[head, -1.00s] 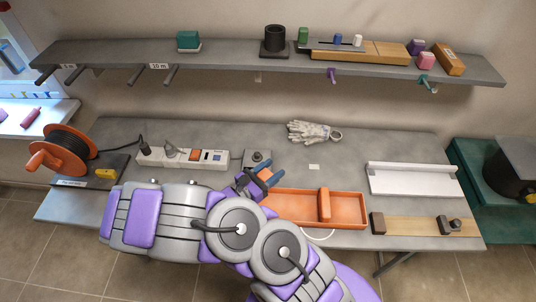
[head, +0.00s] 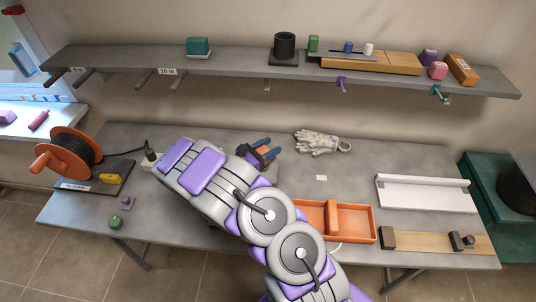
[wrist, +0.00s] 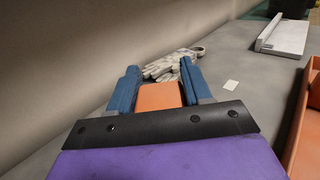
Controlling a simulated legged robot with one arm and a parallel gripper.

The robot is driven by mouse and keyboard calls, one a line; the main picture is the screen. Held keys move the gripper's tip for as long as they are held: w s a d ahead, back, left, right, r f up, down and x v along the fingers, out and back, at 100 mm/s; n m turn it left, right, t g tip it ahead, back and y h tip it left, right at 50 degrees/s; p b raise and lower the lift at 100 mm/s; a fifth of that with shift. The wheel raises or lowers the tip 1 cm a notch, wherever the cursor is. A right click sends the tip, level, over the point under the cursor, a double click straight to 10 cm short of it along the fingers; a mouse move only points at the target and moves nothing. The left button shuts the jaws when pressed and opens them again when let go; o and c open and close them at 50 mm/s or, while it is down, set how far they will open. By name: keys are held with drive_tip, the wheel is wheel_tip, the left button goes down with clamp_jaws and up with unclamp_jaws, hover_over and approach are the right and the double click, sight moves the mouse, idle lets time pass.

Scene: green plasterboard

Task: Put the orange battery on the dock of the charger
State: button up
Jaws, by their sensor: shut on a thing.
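My gripper (head: 262,148) has its two blue fingers on either side of an orange block, the battery (head: 264,153), over the back middle of the bench. In the wrist view the orange battery (wrist: 160,97) sits between the blue fingers, and my gripper (wrist: 160,85) is closed on it. What lies beneath the battery is hidden in both views. I cannot make out the charger or its dock; my arm covers most of the white strip at the back left of the bench.
An orange tray (head: 361,234) lies right of my arm. A grey-white glove (head: 318,143) lies beyond my gripper, and a white ledge (head: 425,193) is at the right. A cable reel (head: 68,155) stands at the left. The loaded shelf (head: 230,75) runs above the bench.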

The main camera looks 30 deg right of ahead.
drive_tip(key=shift+w+f, duration=0.15)
drive_tip(key=shift+w, duration=0.1)
wheel_tip(320, 180, down, 3)
drive_tip(key=shift+f+b, duration=0.2)
drive_tip(key=shift+b, duration=0.45)
drive_tip(key=shift+r, duration=0.1)
drive_tip(key=o, duration=1.2)
